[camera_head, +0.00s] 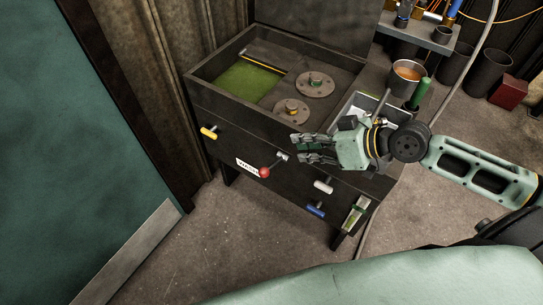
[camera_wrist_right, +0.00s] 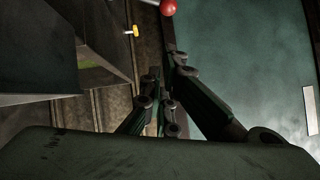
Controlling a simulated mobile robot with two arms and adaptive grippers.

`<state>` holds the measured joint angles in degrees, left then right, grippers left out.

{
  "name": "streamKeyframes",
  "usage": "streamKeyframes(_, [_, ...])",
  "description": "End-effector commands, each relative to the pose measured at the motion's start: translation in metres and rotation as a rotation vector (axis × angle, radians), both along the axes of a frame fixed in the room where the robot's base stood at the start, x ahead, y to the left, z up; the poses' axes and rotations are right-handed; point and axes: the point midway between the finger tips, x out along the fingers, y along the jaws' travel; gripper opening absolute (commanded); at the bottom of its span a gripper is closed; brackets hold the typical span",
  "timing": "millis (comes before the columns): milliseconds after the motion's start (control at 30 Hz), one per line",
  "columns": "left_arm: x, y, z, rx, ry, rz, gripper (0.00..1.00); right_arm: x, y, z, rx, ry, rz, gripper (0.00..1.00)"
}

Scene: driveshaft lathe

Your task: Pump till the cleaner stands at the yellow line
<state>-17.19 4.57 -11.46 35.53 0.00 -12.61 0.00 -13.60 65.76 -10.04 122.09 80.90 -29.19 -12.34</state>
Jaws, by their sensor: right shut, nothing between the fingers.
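A dark wash cabinet (camera_head: 222,126) has an open basin on top with green cleaner (camera_head: 247,82) in its left part. A thin yellow line (camera_head: 265,62) runs along the basin's back edge by the liquid. A lever with a red ball knob (camera_head: 264,172) sticks out of the cabinet front beside a white label. My right gripper (camera_head: 298,148) is shut and empty, above and to the right of the red knob, apart from it. In the right wrist view the red knob (camera_wrist_right: 168,7) is at the top edge, beyond my gripper (camera_wrist_right: 162,72). My left gripper is not in view.
Two flanged discs (camera_head: 315,84) (camera_head: 291,110) sit in the basin. Yellow (camera_head: 209,132), white (camera_head: 324,187) and blue (camera_head: 315,210) handles are on the front. A gauge with green in it (camera_head: 354,216) is at the lower right. Floor in front is clear.

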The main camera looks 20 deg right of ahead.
Motion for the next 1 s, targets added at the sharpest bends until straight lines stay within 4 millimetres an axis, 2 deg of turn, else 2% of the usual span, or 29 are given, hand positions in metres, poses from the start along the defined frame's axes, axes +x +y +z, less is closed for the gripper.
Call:
streamKeyframes(167, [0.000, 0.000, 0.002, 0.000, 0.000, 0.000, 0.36, 0.016, 0.017, -0.011, 0.008, -0.004, -0.001, 0.00])
streamKeyframes(533, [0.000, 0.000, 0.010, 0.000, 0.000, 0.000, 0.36, 0.055, 0.061, -0.050, 0.005, 0.000, 0.002, 0.00])
streamKeyframes(700, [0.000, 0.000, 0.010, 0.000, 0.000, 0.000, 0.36, 0.052, 0.066, -0.076, 0.002, 0.002, 0.001, 0.00])
streamKeyframes(1000, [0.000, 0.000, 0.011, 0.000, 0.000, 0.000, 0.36, 0.052, 0.069, -0.088, -0.001, 0.000, 0.002, 0.00])
